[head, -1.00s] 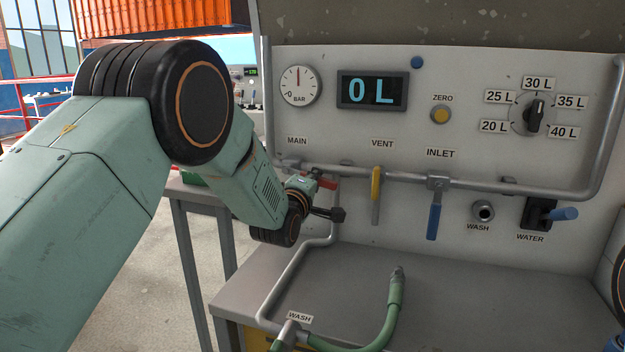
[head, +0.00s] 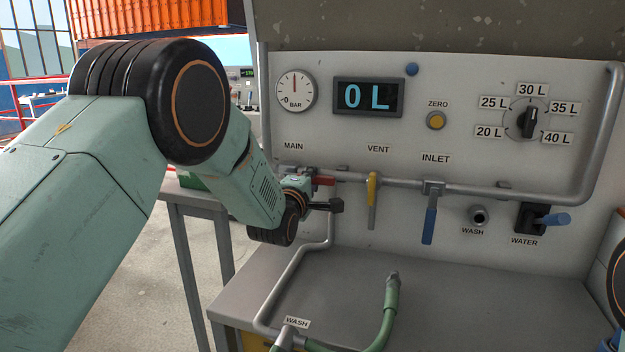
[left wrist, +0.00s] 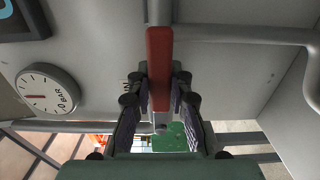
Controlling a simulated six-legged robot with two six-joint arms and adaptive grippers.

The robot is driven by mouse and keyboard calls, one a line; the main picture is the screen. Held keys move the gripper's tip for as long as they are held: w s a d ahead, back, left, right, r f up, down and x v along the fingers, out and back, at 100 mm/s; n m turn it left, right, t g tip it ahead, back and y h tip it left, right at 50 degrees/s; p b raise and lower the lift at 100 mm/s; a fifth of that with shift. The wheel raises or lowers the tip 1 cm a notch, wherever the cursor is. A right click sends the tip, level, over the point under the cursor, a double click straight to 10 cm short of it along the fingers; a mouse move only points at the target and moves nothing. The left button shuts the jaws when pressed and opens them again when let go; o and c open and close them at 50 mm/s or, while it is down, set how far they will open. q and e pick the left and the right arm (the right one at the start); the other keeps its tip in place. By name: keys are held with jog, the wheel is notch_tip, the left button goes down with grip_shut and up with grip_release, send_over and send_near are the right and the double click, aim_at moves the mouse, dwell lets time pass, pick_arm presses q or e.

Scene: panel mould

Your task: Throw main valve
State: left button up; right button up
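The main valve's red handle (head: 324,181) is on the grey pipe below the MAIN label (head: 293,146). My left gripper (head: 326,190) is at this handle, with one dark finger in front of and below it. In the left wrist view the red handle (left wrist: 159,65) lies between the two fingers of my left gripper (left wrist: 160,82), one on each side. The fingers look open around it; firm contact cannot be made out. The gauge (head: 295,91) needle points up. My right gripper is not in view.
A yellow vent handle (head: 373,200) and a blue inlet handle (head: 429,225) hang down to the right of my gripper. A green hose (head: 385,315) lies on the grey bench (head: 470,300) below. The pipe runs close behind my gripper.

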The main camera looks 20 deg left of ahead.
pick_arm(q)
jog(key=o, duration=0.5)
jog(key=shift+r, duration=0.1)
jog(key=s, duration=1.2)
jog(key=shift+a, duration=0.2)
dwell(0.4)
